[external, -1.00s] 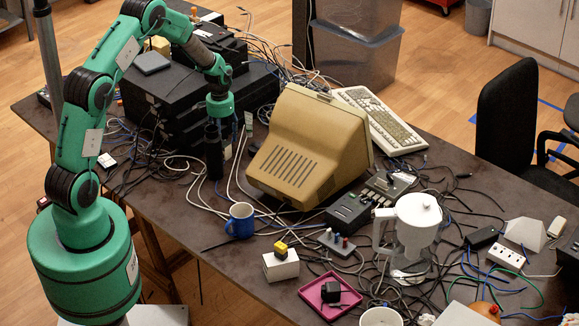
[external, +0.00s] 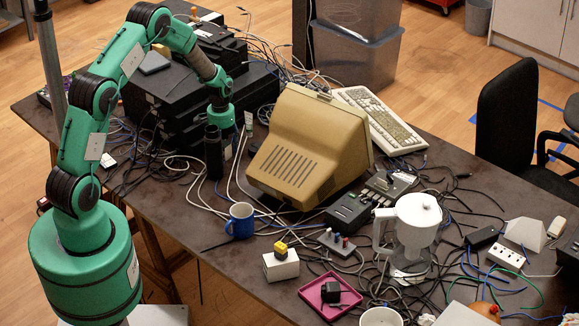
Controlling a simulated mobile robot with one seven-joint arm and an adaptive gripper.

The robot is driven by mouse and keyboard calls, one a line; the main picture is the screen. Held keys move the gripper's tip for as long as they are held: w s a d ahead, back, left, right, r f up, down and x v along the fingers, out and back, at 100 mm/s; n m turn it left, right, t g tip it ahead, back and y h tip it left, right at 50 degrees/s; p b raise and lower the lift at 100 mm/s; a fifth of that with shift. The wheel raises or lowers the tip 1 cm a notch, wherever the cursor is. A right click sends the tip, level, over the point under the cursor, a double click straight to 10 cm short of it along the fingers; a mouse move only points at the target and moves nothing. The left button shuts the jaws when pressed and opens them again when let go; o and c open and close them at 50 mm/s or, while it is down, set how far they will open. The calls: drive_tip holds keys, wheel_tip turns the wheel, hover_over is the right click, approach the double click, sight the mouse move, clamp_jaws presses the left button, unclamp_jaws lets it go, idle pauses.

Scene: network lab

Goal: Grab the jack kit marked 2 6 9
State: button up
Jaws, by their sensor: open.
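I cannot pick out a jack kit marked 2 6 9; no such marking is readable at this size. A small white box (external: 281,265) with a yellow piece (external: 281,248) on top stands near the table's front edge, but I cannot tell what it is. My gripper (external: 221,128) is at the end of the green arm, pointing down over the left half of the table. It is by a dark upright cylinder (external: 213,155), which blends with it. The fingers are hard to make out, and no held object shows.
A beige monitor (external: 305,150) stands right of my gripper, with stacked black equipment (external: 165,100) behind left. Loose cables cover much of the table (external: 225,262).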

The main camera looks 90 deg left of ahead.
sight(223, 143)
drive_tip(key=c, duration=1.4)
drive_tip(key=shift+r, duration=0.1)
drive_tip(key=shift+r+p, duration=0.95)
drive_tip(key=shift+r, duration=3.95)
